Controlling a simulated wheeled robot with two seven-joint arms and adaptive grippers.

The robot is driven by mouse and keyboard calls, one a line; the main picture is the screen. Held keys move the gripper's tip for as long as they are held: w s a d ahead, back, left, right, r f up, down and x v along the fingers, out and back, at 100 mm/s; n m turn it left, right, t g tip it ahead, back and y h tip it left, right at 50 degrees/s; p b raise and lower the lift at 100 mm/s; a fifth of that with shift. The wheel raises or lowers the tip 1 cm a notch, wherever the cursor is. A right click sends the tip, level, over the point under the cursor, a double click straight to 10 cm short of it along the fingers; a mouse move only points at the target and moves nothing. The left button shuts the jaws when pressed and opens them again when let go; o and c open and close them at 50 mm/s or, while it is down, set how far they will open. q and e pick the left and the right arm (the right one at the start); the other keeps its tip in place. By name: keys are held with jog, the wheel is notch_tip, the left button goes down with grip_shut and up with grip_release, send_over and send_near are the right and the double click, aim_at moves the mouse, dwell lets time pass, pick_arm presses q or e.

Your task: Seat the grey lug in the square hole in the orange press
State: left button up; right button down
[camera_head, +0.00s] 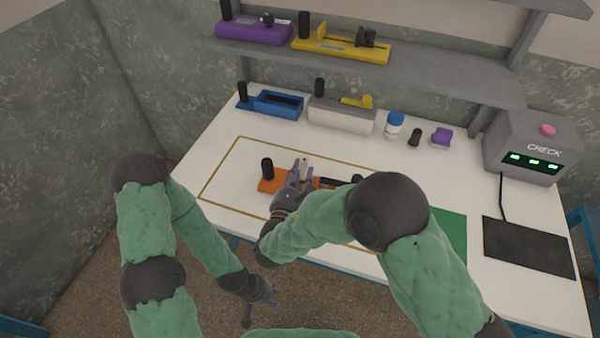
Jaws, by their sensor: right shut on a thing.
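The orange press (269,184) lies on the white table inside a tan outlined rectangle. It has a black upright knob at its left end and a dark bar towards its right. My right gripper (300,171) is over the middle of the press, shut on a small light grey piece, likely the grey lug (305,163). The gripper and arm hide much of the press, and I cannot see the square hole or whether the lug touches it. My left gripper (262,304) hangs in front of the table, below its edge, open and empty.
A blue fixture (272,103), a grey-white fixture (338,115), a white bottle (394,124), a black cylinder (414,137) and a purple piece (441,137) line the back. The shelf (440,78) above holds purple and yellow fixtures. A CHECK box (525,143) stands right.

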jog(key=shift+f+b, duration=0.9)
jog(key=shift+f, duration=0.15)
jog(key=c, duration=0.8)
grip_release()
jog(key=shift+s+f, duration=0.1)
jog(key=shift+f, duration=0.05)
jog(key=shift+s+f, duration=0.1)
jog(key=shift+f, duration=0.15)
jog(key=v, duration=0.7)
jog(key=r+v, duration=0.1)
jog(key=v, duration=0.3)
jog(key=shift+s+a, duration=0.15)
jog(key=shift+s, duration=0.1)
